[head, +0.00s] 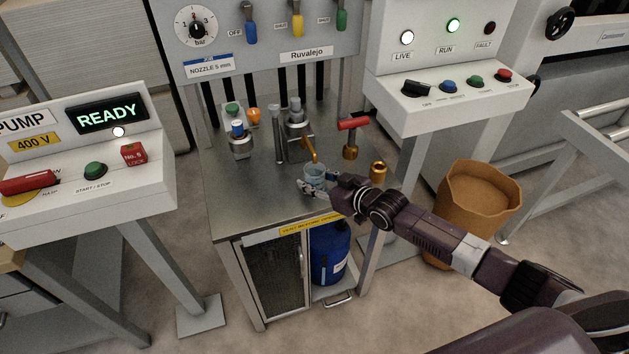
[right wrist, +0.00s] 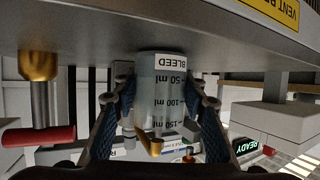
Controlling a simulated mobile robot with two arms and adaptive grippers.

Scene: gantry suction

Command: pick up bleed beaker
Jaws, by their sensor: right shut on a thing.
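The bleed beaker (head: 314,173) is a small clear vessel at the front of the steel bench top (head: 240,193), below the tip of a brass spout (head: 310,150). In the right wrist view the beaker (right wrist: 165,92) appears upside down, with a BLEED label and millilitre marks. My right gripper (head: 318,188) reaches in from the right and is shut on the beaker, one finger on each side of it. I cannot tell whether its base touches the bench. My left gripper is not in view.
A brass valve with a red handle (head: 352,125) and a brass fitting (head: 378,172) stand right of the beaker. Several coloured fittings stand behind. A blue drum (head: 329,250) sits below the bench. A brown bin (head: 476,205) stands right. The bench's front left is clear.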

